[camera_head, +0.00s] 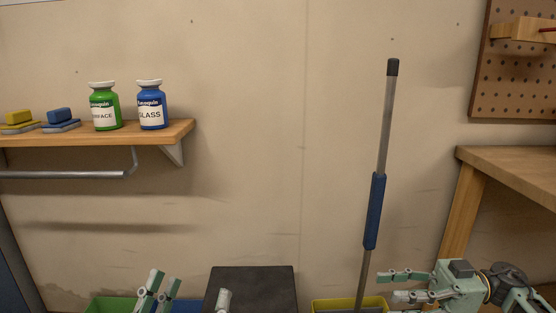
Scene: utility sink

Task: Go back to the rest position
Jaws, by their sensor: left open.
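My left gripper (163,281) shows at the bottom left. Its pale green fingers point up with a gap between them, and nothing is seen held there. The rest of it lies below the frame. My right gripper (386,285) comes in from the lower right, its fingers pointing left. They are apart, with nothing visible between them. Its tips are close to the right of the lower mop handle in this view; the depth between them is unclear.
The handle with a blue grip (374,212) stands by a yellow bucket (376,302). A green bin (108,304) and a dark box (253,287) are at the bottom. A shelf (150,133) holds two bottles and sponges. A wooden table (510,165) stands right.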

